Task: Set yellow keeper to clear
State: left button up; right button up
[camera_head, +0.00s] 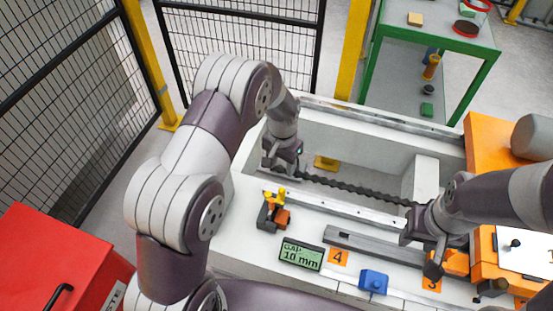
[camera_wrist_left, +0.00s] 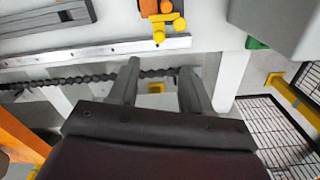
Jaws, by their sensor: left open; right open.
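The yellow keeper (camera_head: 275,196) stands on a small dark and orange block (camera_head: 272,214) on the white bench, just in front of the trough. In the left wrist view the yellow keeper (camera_wrist_left: 160,28) is at the top, beyond the fingertips, beside the orange part. My left gripper (camera_head: 283,166) is over the near-left part of the trough, behind the keeper and apart from it.
A dark chain (camera_head: 350,188) runs along the trough, with a yellow piece (camera_head: 325,162) on its floor. A display reading 10 mm (camera_head: 301,254), a blue block (camera_head: 373,282) and a dark rail (camera_head: 370,245) lie in front. A green-framed table (camera_head: 440,40) stands behind; a red box (camera_head: 55,265) stands left.

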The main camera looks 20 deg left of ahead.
aim_at(281, 189)
pick_arm(q)
notch_tip(281, 189, down, 12)
jog(key=shift+s+r+b, duration=0.1)
jog(key=shift+s+b, duration=0.05)
jog(key=shift+b, duration=0.2)
grip_shut()
